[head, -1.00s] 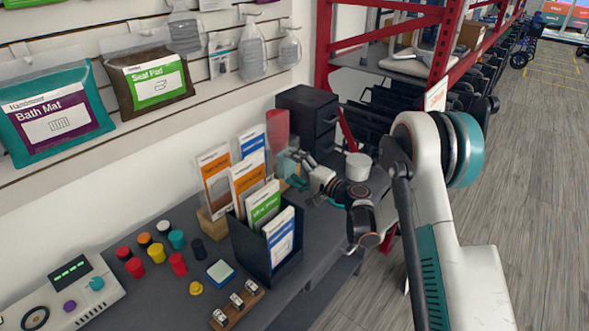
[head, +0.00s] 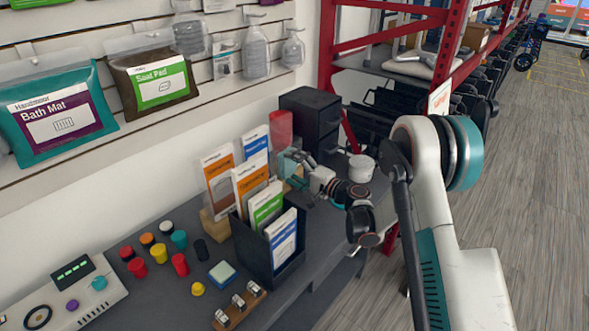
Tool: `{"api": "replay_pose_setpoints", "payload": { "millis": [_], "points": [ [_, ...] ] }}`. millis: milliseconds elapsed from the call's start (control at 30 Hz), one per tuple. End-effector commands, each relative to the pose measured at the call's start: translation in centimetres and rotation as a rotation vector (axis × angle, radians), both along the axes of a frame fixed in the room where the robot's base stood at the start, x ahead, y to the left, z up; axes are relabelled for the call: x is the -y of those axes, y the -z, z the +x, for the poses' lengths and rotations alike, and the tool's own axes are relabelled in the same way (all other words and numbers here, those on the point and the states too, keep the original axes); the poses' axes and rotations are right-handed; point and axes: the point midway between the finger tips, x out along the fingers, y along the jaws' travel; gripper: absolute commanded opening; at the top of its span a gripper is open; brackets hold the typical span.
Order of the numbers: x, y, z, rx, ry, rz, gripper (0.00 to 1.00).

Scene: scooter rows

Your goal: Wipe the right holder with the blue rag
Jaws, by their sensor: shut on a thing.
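A black brochure holder (head: 254,252) stands on the dark counter with several leaflets in it. A wooden holder (head: 214,229) stands behind it and to its left, with more leaflets, and is mostly hidden. I cannot tell for sure which one the task calls right. My gripper (head: 289,168) is beyond the black holder, close to the right of the rear leaflets. It is shut on a small blue-green thing (head: 284,161), likely the blue rag, which blends with the teal fingers. Whether it touches a holder is not clear.
A red cylinder (head: 280,127) and black drawers (head: 313,117) stand behind my gripper, a white tub (head: 361,167) to its right. Several coloured caps (head: 158,253), a sponge (head: 222,273) and a wooden rack (head: 240,306) lie at the front left. A red shelf frame (head: 425,55) rises behind.

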Motion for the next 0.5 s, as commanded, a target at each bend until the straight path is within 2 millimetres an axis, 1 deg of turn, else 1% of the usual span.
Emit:
{"api": "replay_pose_setpoints", "payload": {
  "millis": [500],
  "points": [
    [-0.68,0.02,0.54,0.0,0.001,0.0,0.64]
  ]
}}
